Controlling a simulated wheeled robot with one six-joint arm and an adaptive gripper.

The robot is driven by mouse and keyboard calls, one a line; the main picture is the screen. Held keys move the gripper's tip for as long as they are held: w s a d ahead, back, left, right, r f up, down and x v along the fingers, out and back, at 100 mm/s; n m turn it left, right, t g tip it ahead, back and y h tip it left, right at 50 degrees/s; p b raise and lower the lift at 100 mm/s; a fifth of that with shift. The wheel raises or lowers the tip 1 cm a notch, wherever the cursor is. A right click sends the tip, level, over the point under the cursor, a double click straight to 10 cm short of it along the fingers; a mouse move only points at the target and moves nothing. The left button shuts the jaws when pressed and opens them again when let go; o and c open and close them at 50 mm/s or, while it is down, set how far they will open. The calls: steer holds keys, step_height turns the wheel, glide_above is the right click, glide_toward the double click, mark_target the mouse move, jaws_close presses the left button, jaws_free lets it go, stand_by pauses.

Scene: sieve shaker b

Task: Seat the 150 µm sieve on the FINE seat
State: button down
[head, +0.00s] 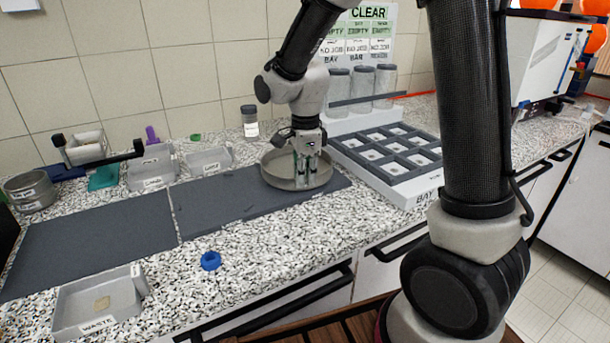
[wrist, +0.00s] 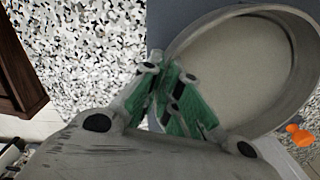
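A wide, round grey metal sieve or pan (head: 276,180) lies on the right-hand dark mat in the head view. No size mark on it is readable. It also fills the right of the wrist view, with a pale flat inside (wrist: 245,65) and a raised rim. My gripper (head: 306,180) points down at its near side. In the wrist view the green-padded fingertips (wrist: 168,82) are at the rim and close together; whether they pinch it is unclear. Another round grey sieve-like piece (head: 30,190) with an unreadable label stands at the far left. No FINE mark is readable.
The left dark mat (head: 90,240) is bare. Grey bins (head: 152,170) and a dark-lidded jar (head: 249,122) stand behind. A compartmented tray (head: 385,150) is close on the right, with jars (head: 361,82) behind.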

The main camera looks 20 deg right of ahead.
steer(key=c, duration=1.6)
jaws_free()
steer(key=shift+o, duration=0.2)
steer(key=shift+r, duration=3.55)
